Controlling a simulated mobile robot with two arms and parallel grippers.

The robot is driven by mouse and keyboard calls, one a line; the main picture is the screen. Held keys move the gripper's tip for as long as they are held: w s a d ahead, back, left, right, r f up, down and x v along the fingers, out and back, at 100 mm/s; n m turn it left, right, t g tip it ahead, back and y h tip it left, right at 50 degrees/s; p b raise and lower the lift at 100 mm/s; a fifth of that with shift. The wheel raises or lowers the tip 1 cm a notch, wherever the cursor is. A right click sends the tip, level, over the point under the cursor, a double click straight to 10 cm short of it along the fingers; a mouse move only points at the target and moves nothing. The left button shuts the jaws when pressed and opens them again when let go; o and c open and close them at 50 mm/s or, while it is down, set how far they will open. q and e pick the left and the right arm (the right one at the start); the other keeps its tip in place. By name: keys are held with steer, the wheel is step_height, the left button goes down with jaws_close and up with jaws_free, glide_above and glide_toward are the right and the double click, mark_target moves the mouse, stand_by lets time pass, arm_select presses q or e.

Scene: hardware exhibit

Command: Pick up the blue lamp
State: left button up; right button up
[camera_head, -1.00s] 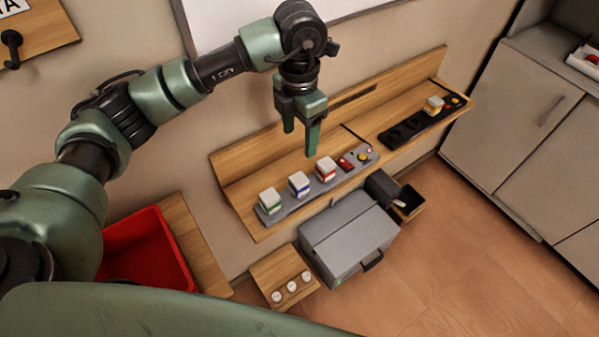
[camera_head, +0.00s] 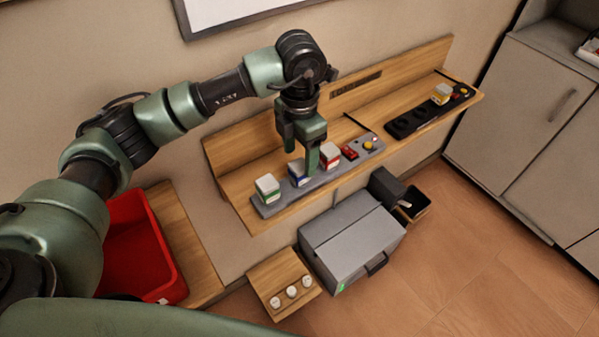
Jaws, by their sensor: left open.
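The blue lamp (camera_head: 297,174), a white-topped block with a blue band, sits in the grey holder strip (camera_head: 322,180) on the wooden wall shelf. It stands between the green-banded lamp (camera_head: 267,187) and the red-banded lamp (camera_head: 330,155). My left gripper (camera_head: 300,163) points down, open, with its fingertips at or just above the blue lamp and partly hiding it. I cannot tell whether the fingers touch it. My right gripper is not in view.
A red button and yellow knob (camera_head: 368,145) sit on the strip's right end. A black strip (camera_head: 420,118) with a yellow lamp (camera_head: 441,94) is farther right. Below are a grey toolbox (camera_head: 350,245) and a small wooden board (camera_head: 262,272). A red bin (camera_head: 140,245) stands left.

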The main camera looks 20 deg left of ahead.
mark_target(299, 165)
arm_select(q)
step_height(299, 165, down, 5)
steer(key=shift+r+p, duration=0.2)
steer(key=shift+p, duration=0.75)
steer(key=shift+w+f, duration=0.15)
steer(key=shift+f, duration=0.35)
jaws_close()
